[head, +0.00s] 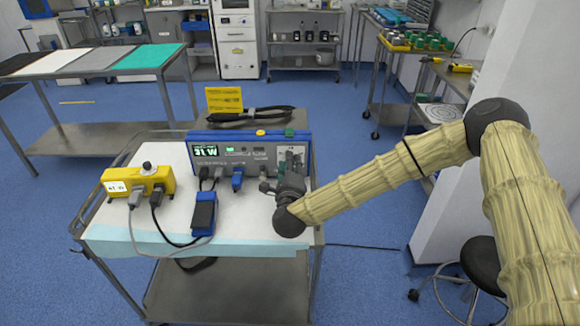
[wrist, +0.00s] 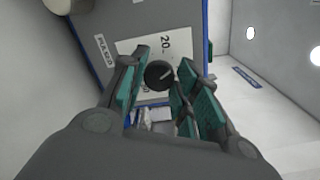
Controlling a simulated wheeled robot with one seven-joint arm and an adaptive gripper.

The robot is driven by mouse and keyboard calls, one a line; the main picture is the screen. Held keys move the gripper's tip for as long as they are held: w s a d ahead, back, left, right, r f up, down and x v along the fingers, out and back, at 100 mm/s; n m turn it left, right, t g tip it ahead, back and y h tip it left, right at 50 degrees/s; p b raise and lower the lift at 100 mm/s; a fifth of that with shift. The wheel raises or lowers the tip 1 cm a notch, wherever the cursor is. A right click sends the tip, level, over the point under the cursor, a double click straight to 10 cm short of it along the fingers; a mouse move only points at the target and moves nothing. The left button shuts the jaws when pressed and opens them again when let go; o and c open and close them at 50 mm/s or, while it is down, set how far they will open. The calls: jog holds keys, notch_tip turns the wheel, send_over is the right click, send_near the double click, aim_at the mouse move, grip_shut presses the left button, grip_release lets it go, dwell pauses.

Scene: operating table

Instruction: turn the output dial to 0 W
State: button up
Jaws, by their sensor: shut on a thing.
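The blue-edged generator (head: 240,160) stands at the back of the cart, its front facing me. Its green display (head: 224,150) seems to read 31 W. The output dial (wrist: 158,74) is a dark round knob with a pale pointer line, on a white scale plate marked 20 (wrist: 165,42) in the wrist view. My gripper (head: 288,174) is at the right end of the generator's front and hides the dial in the head view. In the wrist view its teal-padded fingers (wrist: 158,84) are shut on the dial, one on each side.
A yellow box (head: 160,180) with a small display, cables and a blue foot pedal (head: 203,212) are on the cart (head: 120,238) left of my gripper. A black-handled tool and a yellow card (head: 224,99) are behind the generator. Blue floor surrounds the cart.

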jog(key=n, duration=0.5)
jog(key=shift+a+f+n, duration=0.1)
jog(key=shift+n, duration=0.3)
jog(key=n, duration=0.4)
jog(key=shift+f+b, duration=0.1)
jog(key=shift+b, duration=0.2)
jog(key=n, duration=0.5)
jog(key=shift+f+n, duration=0.1)
jog(key=shift+n, duration=0.3)
jog(key=n, duration=0.5)
jog(key=shift+d, duration=0.2)
jog(key=shift+f+n, duration=0.1)
jog(key=shift+n, duration=0.2)
jog(key=o, duration=1)
jog(key=s, duration=1.2)
